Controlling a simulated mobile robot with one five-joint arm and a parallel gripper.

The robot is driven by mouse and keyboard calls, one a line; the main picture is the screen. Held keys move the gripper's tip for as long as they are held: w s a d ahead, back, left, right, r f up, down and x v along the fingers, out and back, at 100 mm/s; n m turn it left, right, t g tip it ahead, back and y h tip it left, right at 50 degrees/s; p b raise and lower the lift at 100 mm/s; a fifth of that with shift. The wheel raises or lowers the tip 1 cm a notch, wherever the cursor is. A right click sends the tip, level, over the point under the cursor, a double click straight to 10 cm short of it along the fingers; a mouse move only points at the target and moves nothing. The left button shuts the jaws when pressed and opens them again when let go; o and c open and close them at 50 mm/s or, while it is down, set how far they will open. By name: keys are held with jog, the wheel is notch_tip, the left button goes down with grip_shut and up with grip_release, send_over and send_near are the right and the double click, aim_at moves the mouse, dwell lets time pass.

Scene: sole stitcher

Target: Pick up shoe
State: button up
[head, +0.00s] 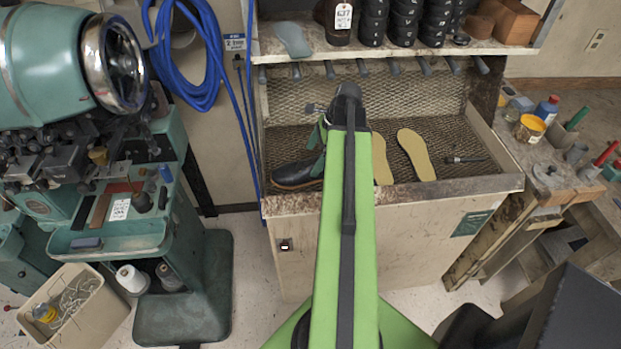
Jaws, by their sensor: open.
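A dark shoe (296,174) with a black toe lies on the mesh floor of the bench tray, just left of my arm. Its toe points left. Dark green strips (318,137) rise at its right side; I cannot tell whether they belong to the shoe. My lime-green arm covers the right part of the shoe. The arm reaches forward over the tray and ends in a dark joint above it. My gripper is hidden behind the arm, so its contact with the shoe cannot be seen.
Two tan soles (416,153) lie in the tray (495,183) right of my arm. A cluttered side table (540,165) stands right.

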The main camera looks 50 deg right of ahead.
aim_at(313, 160)
jog(key=b+x, duration=0.5)
jog(key=shift+s+d+f, duration=0.1)
jog(key=shift+s+f, duration=0.15)
jog(key=shift+f, duration=0.05)
jog(key=shift+r, duration=0.15)
jog(key=shift+c, duration=0.3)
jog(key=c, duration=1.6)
jog(key=shift+r+p, duration=0.15)
jog(key=shift+p, duration=0.15)
